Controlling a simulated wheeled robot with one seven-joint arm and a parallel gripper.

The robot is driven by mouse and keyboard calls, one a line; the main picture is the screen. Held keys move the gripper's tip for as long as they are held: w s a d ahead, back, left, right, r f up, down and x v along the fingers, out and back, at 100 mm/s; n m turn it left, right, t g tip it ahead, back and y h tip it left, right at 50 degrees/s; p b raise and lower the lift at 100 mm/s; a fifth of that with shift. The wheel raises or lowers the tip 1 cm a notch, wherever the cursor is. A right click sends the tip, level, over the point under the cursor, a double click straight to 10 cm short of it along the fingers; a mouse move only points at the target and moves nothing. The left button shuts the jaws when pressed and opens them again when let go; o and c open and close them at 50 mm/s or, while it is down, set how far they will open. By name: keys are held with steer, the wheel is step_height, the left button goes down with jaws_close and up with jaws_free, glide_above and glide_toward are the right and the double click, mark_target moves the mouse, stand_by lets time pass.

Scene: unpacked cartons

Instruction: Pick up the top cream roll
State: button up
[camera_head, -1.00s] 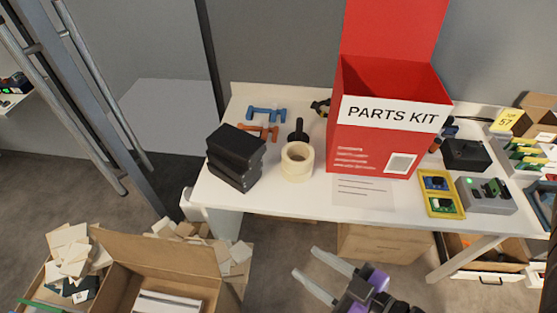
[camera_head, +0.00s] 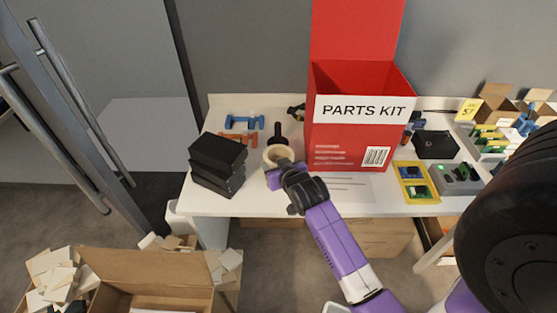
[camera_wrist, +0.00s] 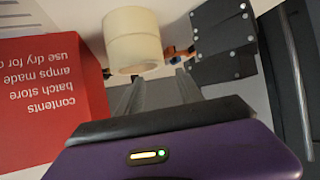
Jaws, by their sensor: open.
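Two cream rolls are stacked on the white table, beside the red box. In the head view the top cream roll (camera_head: 277,151) shows its ring-shaped upper face, and my gripper hides much of the stack. In the wrist view, which sees the scene upside down, the top roll (camera_wrist: 134,53) is lower in the picture, against the bottom roll (camera_wrist: 130,20). My gripper (camera_wrist: 158,77) is open and empty. Its two fingers point toward the stack, with the roll ahead of and left of the gap between them. I see no contact in the wrist view.
The red PARTS KIT box (camera_head: 350,130) stands close to the right of the rolls. Stacked black boxes (camera_head: 217,165) stand to the left. A dark upright tool (camera_head: 278,131) is just behind, with orange (camera_head: 238,138) and blue (camera_head: 244,122) parts nearby.

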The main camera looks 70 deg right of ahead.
mark_target(267, 159)
steer(key=shift+p+x, duration=0.55)
steer(key=shift+x, duration=3.25)
steer(key=shift+a+f, duration=0.1)
steer(key=shift+f, duration=0.1)
jaws_close()
